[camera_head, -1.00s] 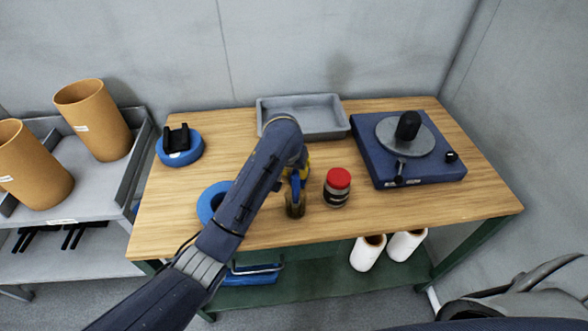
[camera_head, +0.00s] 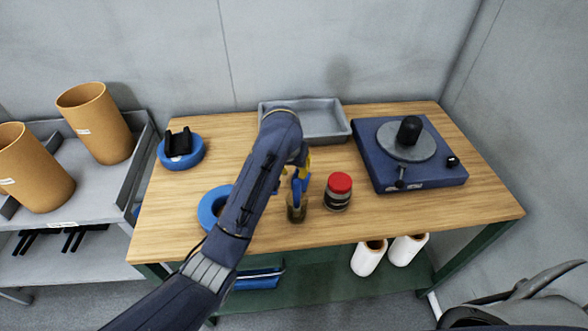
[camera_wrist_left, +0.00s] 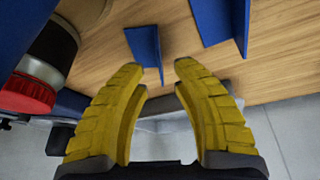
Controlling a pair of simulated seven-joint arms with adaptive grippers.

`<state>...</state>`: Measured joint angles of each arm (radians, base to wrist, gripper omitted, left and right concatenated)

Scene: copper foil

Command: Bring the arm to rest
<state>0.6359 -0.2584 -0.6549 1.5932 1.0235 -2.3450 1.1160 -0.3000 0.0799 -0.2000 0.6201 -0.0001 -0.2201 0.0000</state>
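My left gripper (camera_head: 300,178) hangs over the front middle of the wooden table (camera_head: 420,205), partly hidden by my left arm. In the left wrist view its two yellow fingers (camera_wrist_left: 160,75) are apart with nothing between them. Below it stands a small brownish see-through cup (camera_head: 297,211) with a blue item (camera_head: 297,190) in it. Blue angled pieces (camera_wrist_left: 147,45) show beyond the fingertips in the wrist view. A red-lidded jar (camera_head: 337,190) stands just right of the cup; its red lid also shows in the wrist view (camera_wrist_left: 28,92). My right gripper's fingers do not show.
A blue ring (camera_head: 209,207) lies left of my arm, partly hidden. A grey tray (camera_head: 322,121) is at the back. A navy turntable device (camera_head: 432,172) is at right. A blue roll with a black holder (camera_head: 181,157) is at back left. Wood between is clear.

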